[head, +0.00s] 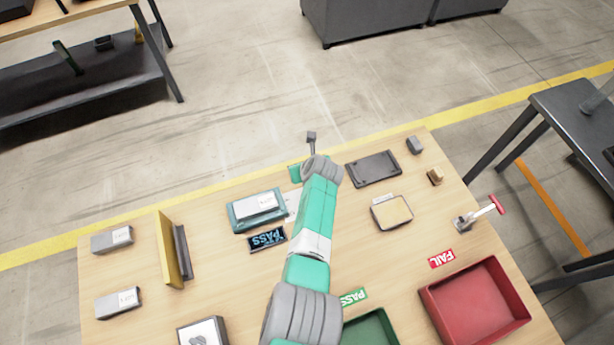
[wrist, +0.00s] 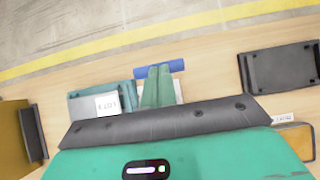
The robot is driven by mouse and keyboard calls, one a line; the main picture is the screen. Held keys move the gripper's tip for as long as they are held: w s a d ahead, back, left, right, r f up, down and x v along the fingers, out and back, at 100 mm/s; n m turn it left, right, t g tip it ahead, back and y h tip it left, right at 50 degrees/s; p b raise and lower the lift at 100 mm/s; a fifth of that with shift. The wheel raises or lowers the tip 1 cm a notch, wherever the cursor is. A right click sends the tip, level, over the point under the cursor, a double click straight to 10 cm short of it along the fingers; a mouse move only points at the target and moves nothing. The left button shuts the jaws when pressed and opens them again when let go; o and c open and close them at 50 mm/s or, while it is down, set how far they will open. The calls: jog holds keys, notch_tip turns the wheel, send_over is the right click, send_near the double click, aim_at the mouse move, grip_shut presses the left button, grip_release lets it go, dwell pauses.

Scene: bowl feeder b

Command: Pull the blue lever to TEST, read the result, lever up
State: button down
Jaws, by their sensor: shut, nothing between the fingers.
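The teal test fixture (head: 235,219) stands left of my arm with a grey labelled unit (head: 257,203) in it; both also show in the wrist view. A dark display (head: 267,238) in front of it shows PASS in light blue letters. The blue lever's handle (wrist: 172,67) shows as a short bar in the wrist view, beside the fixture's right end. My gripper (wrist: 157,70) is shut and empty, its teal fingertips against or just over the bar; contact cannot be told. In the head view my arm hides the lever and fingers.
A green PASS tray (head: 372,330) and a red FAIL tray (head: 475,302) lie at the near side. A red-handled clamp (head: 478,213), a dark tray (head: 374,169) and a framed pad (head: 391,212) stand right. A yellow upright panel (head: 170,250) and grey units (head: 112,239) are left.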

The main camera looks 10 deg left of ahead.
jog(key=shift+w+a+f+b, duration=0.2)
jog(key=shift+w+a+b, duration=0.05)
jog(key=shift+w+b, duration=0.3)
notch_tip(320, 180, up, 13)
jog(key=s+d+p, duration=0.1)
jog(key=s+p, duration=0.1)
jog(key=p, duration=1)
jog(key=shift+s, duration=0.15)
jog(key=shift+d, duration=0.1)
